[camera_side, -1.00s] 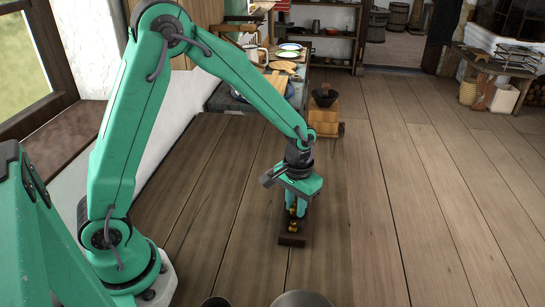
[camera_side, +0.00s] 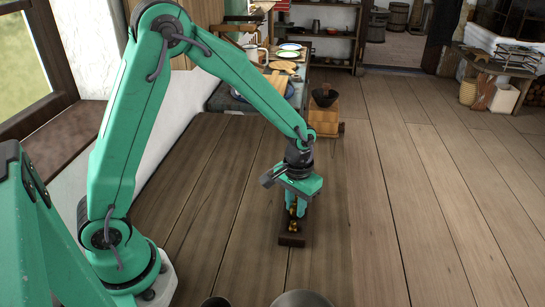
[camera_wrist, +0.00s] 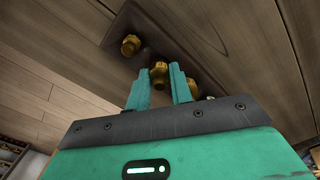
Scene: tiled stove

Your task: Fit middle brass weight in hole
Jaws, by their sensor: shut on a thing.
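A dark wooden block (camera_side: 291,240) stands on the plank surface, below my gripper (camera_side: 297,208). In the wrist view, the block (camera_wrist: 190,35) runs diagonally and carries brass weights. My gripper (camera_wrist: 160,76) is shut on the middle brass weight (camera_wrist: 159,74), with one green finger on each side of it. Another brass weight (camera_wrist: 131,45) stands at the upper left, apart from the fingers. A third brass weight (camera_wrist: 192,88) is partly hidden behind the right finger. The hole under the held weight is hidden, and I cannot tell how deep the weight sits.
The planks (camera_side: 375,220) right of the block are clear. Dark and grey round vessels (camera_side: 301,299) show at the bottom edge. A small wooden box with a dark bowl (camera_side: 325,97) stands behind my gripper. A bench with plates (camera_side: 289,47) is at the back.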

